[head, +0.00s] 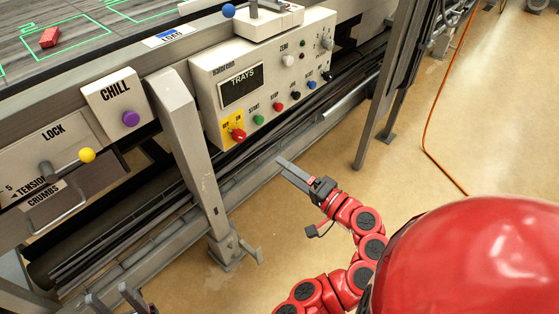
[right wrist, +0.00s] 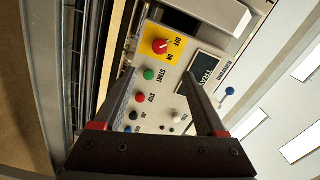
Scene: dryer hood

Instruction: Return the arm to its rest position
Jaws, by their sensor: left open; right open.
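My right gripper (head: 284,168) is on the red arm at the lower right of the head view. It is open and empty, in front of and below the control panel (head: 292,73), apart from it in that view. In the right wrist view its two fingers (right wrist: 157,77) stand apart, with the panel's buttons and red knob (right wrist: 160,46) showing beyond them. My left gripper (head: 114,297) shows only by its fingertips at the bottom left edge of the head view. They are apart with nothing visible between them; the rest of it is out of frame.
The panel has a TRAYS display (head: 242,87) and several buttons. A grey post (head: 188,150) stands left of it. The CHILL box (head: 115,100) and yellow-knobbed lever (head: 87,155) are further left. An orange cable (head: 428,125) lies on the right floor. Floor (head: 300,225) beside my right arm is clear.

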